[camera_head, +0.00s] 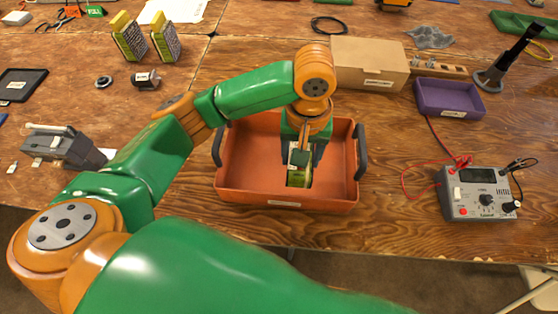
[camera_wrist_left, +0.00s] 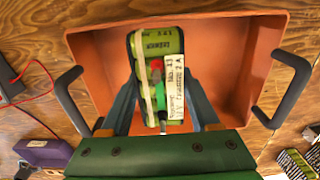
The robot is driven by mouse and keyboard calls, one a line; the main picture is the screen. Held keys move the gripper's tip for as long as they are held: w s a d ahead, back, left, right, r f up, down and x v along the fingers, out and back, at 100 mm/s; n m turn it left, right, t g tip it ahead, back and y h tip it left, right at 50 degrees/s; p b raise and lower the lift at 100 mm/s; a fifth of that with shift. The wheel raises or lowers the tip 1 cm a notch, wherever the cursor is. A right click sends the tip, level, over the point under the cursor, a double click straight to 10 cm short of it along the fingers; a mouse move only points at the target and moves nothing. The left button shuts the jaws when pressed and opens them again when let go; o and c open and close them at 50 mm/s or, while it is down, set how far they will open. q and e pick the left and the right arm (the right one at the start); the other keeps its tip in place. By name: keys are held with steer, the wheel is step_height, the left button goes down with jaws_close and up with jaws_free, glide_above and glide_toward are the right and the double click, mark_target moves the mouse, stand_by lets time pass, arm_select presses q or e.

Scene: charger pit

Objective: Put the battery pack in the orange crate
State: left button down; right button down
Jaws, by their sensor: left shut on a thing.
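The orange crate (camera_head: 240,185) stands on the wooden table in the middle of the head view, with a dark handle at each side. My left gripper (camera_head: 300,168) points down inside the crate's outline and is shut on the battery pack (camera_head: 298,179). In the left wrist view the battery pack (camera_wrist_left: 157,52) is green with white labels and red and green wires, held between the fingers. The crate (camera_wrist_left: 225,60) shows behind it. I cannot tell whether the pack touches the crate floor. My right gripper is not in view.
A cardboard box (camera_head: 368,62) stands just behind the crate, and a purple tray (camera_head: 448,97) is at the back right. A grey meter (camera_head: 478,193) with red leads is right of the crate. A grey tool (camera_head: 65,146) lies at the left.

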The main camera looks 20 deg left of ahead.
arm_select(q)
steer(key=a, duration=0.1)
steer(key=w+a+f, duration=0.1)
steer(key=a, duration=0.1)
steer(key=shift+w+f, duration=0.15)
steer(key=shift+f, duration=0.15)
glide_above(276, 165)
steer(key=f, duration=0.5)
steer(key=shift+d+f, duration=0.1)
steer(key=shift+d, duration=0.15)
steer(key=f, duration=0.3)
steer(key=shift+w+a+f, duration=0.1)
steer(key=shift+a+f, duration=0.05)
steer(key=shift+a, duration=0.05)
steer(key=shift+c, duration=0.6)
jaws_free()
steer(key=shift+f, duration=0.1)
